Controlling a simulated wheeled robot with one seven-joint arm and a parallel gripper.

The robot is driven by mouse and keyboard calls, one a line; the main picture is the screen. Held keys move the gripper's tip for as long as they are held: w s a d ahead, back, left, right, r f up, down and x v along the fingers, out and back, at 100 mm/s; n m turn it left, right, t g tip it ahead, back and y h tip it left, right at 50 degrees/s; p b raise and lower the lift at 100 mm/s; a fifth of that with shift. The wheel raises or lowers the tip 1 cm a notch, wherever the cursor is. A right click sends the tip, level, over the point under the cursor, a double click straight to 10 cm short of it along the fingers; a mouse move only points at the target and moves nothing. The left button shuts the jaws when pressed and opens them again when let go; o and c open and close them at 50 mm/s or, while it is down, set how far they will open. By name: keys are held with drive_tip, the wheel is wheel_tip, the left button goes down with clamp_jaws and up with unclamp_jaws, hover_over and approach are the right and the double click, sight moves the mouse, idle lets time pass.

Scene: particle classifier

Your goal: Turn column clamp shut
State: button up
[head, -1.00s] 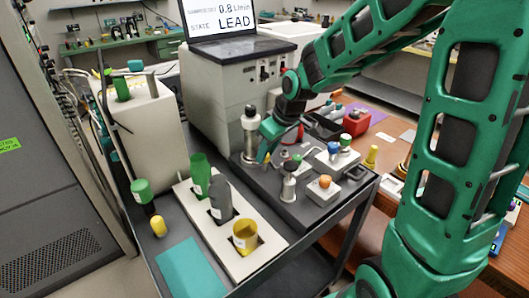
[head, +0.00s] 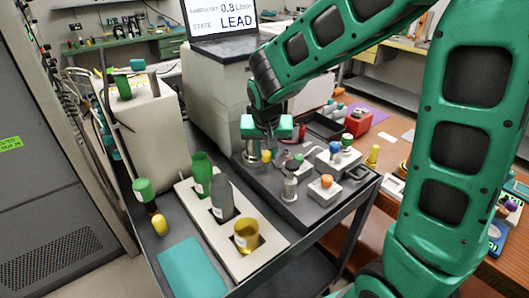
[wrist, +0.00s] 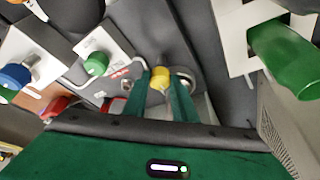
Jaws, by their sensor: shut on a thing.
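My gripper (head: 268,146) is over the back left of the dark equipment plate, beside a metal column (head: 250,154) that it partly hides. In the wrist view its two green fingers (wrist: 161,84) are shut on a yellow knob (wrist: 161,76), which seems to be the end of the column clamp's lever. The yellow knob also shows below the gripper in the head view (head: 266,156). A round metal part (wrist: 185,78) sits just right of the fingers in the wrist view. The clamp's body is mostly hidden, so I cannot tell how far it is turned.
A metal post (head: 290,184), an orange-knobbed box (head: 325,188) and a blue-knobbed box (head: 334,155) stand close to the right. A white rack (head: 265,257) with green, grey and yellow vessels is in front. A laptop (head: 220,16) reads "LEAD".

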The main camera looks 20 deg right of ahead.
drive_tip(key=shift+w+a+m, duration=0.1)
drive_tip(key=shift+m, duration=0.4)
drive_tip(key=shift+h, duration=0.3)
drive_tip(key=o, duration=1)
drive_tip(key=shift+o, duration=0.2)
drive_tip(key=shift+r, duration=0.1)
drive_tip(key=v, duration=1)
drive_tip(key=shift+r, duration=0.25)
